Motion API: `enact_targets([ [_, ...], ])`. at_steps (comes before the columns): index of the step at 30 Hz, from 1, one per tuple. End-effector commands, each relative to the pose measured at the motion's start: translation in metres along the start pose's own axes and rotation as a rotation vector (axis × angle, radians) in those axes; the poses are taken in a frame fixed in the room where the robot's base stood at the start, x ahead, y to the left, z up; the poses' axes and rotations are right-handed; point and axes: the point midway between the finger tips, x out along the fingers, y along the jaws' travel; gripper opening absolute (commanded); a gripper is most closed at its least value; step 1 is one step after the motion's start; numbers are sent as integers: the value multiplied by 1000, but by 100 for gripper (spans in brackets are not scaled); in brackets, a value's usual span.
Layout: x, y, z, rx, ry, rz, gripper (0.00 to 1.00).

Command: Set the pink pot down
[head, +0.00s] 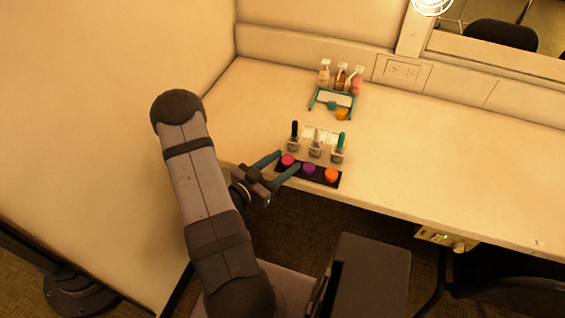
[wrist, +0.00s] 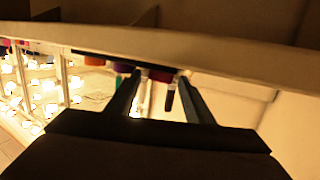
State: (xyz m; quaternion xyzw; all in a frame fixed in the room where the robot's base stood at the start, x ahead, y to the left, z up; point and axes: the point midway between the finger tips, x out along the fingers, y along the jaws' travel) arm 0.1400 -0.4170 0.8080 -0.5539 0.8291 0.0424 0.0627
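The pink pot (head: 288,160) is at the left end of the black tray (head: 321,182), in line with the purple pot (head: 309,169) and the orange pot (head: 331,175). My gripper (head: 289,161) reaches in from the lower left, its two blue fingers apart with the pink pot between their tips. Whether the fingers press on the pot or stand clear of it cannot be told, nor whether its base touches the tray. In the wrist view, a dark pinkish pot (wrist: 162,75) shows between the fingertips (wrist: 160,78).
Behind the tray stand several small glass bottles with black, white and teal tops (head: 316,150). Farther back are a teal-framed stand (head: 332,103) and bottles (head: 341,78) by the wall. The counter (head: 430,150) is clear to the right. The tray lies along its front edge.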

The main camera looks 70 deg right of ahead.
Motion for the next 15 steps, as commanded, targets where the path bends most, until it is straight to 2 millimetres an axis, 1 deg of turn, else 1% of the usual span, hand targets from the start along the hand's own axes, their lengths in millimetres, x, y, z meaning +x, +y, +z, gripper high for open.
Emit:
enact_targets([
  [7, 0, 0, 6, 0, 1, -1, 48],
  [11, -14, -2, 4, 0, 1, -5, 48],
  [15, -32, -2, 7, 1, 1, -7, 48],
])
